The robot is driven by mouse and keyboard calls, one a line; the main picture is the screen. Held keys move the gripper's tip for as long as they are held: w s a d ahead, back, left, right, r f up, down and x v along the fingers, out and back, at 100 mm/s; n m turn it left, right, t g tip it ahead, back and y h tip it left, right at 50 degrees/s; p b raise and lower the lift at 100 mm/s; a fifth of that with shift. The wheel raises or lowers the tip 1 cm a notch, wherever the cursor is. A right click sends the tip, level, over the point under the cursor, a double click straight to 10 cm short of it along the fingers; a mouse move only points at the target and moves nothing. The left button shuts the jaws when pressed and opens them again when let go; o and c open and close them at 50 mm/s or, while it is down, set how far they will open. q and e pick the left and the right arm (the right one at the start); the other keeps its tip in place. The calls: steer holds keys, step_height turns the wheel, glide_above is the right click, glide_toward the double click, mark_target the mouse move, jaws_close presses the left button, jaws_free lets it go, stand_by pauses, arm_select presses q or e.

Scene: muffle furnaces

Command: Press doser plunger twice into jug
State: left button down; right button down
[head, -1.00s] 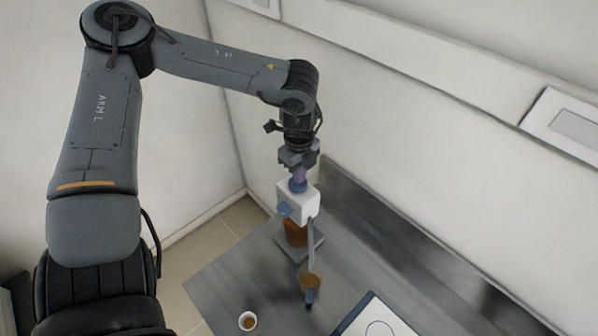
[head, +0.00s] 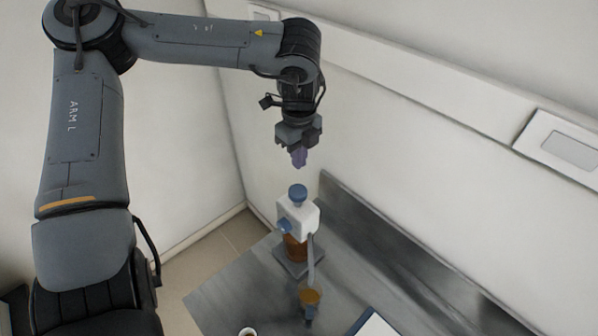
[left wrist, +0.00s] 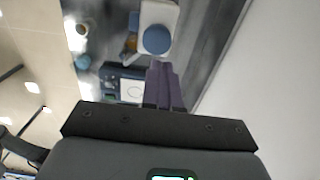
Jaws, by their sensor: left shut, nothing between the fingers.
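The doser (head: 298,213) has a white body, a brown container below it and a blue plunger knob (head: 298,193) on top. It stands upright near the back of the metal table. Its spout reaches down toward the jug (head: 310,297), which looks brown inside and has a dark handle. My left gripper (head: 299,159) is shut and empty, pointing down above the knob with a clear gap. In the left wrist view, the blue knob (left wrist: 156,40) shows just beyond the purple fingers (left wrist: 162,80). My right gripper is not in view.
A small white cup (head: 248,331) is at the table's front edge. A flat panel with a dark edge (head: 372,324) lies to the right of the jug. A metal backsplash (head: 400,255) runs along the wall behind the table (head: 235,290).

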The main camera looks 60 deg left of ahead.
arm_select(q)
step_height(320, 180, up, 2)
stand_by(0.8)
steer(key=shift+s, duration=0.1)
stand_by(0.3)
